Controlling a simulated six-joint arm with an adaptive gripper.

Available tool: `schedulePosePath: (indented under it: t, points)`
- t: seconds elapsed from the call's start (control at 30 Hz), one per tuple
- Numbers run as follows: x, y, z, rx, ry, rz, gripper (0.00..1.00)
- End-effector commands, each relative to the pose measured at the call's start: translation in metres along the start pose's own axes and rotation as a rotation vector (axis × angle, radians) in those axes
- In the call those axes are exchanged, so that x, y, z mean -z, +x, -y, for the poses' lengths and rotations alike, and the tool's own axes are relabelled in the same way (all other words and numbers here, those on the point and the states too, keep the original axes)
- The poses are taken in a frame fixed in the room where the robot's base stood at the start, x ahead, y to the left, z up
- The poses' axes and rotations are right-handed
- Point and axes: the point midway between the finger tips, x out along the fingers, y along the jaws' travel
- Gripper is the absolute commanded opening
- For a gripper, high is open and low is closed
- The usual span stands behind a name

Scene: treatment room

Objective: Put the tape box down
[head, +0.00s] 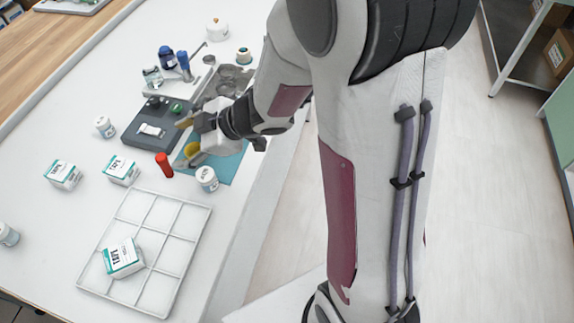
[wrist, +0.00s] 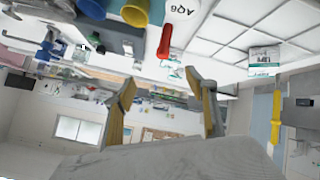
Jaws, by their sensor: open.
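Three white and teal tape boxes show in the head view. One tape box (head: 124,257) sits inside the white divided tray (head: 205,222), towards its near left; in the wrist view a tape box (wrist: 264,60) also shows at the tray (wrist: 225,27). Two more tape boxes (head: 62,175) (head: 121,170) stand on the white table behind the tray.
A red cylinder (head: 164,165) and a white labelled jar (head: 206,179) stand close to my gripper. A dark grey device (head: 150,133), blue bottles (head: 166,58) and a metal tray (head: 233,77) lie farther back. The table's left side has free room.

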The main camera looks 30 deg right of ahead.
Motion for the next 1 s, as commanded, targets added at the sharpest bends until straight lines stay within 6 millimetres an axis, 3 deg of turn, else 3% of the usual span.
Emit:
schedulePosePath:
  t: [0.2,0.5,0.77,1.0]
  points:
    - [-0.006,-0.041,-0.050,-0.203,0.058,0.131,0.56]
    - [-0.019,-0.112,-0.084,-0.423,0.211,0.286,0.56]
    - [-0.030,-0.174,-0.081,-0.548,0.390,0.390,0.56]
    - [-0.037,-0.222,-0.051,-0.598,0.580,0.458,0.56]
